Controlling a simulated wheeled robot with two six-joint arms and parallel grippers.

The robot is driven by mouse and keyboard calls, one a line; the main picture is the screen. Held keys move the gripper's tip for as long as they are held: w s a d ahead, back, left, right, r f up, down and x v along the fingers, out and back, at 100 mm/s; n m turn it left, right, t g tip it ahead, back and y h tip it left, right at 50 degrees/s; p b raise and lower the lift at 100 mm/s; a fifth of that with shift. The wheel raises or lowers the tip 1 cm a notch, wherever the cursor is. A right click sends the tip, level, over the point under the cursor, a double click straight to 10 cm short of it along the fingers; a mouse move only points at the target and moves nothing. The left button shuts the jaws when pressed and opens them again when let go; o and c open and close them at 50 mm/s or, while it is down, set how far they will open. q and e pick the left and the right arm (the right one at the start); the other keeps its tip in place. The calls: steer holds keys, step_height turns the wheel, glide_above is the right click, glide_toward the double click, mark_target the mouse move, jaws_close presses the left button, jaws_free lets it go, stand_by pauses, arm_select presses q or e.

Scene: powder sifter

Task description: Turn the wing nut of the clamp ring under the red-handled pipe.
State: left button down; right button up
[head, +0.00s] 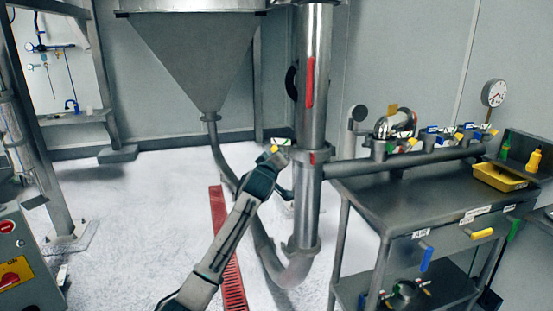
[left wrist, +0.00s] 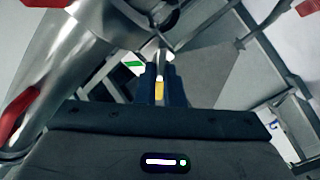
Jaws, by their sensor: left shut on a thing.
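The upright steel pipe (head: 312,100) with the long red handle (head: 310,82) stands at the centre of the head view. The clamp ring (head: 312,156) sits around it below the handle. My left gripper (head: 282,150) is at the ring's left side. In the left wrist view the pipe (left wrist: 85,55) fills the upper left, with a red handle (left wrist: 18,112) on it. My left gripper (left wrist: 160,80) is shut there on a thin metal piece, the wing nut (left wrist: 162,58), mostly hidden between the fingers. My right gripper is not in view.
A steel hopper (head: 195,50) hangs behind, feeding a curved pipe (head: 222,155). A steel table (head: 400,185) with valves and a yellow tray (head: 500,177) stands to the right. A red floor grate (head: 233,285) lies below my arm. The floor at left is mostly clear.

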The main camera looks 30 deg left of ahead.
arm_select(q)
steer(key=c, duration=1.5)
jaws_free()
steer(key=shift+c, duration=0.2)
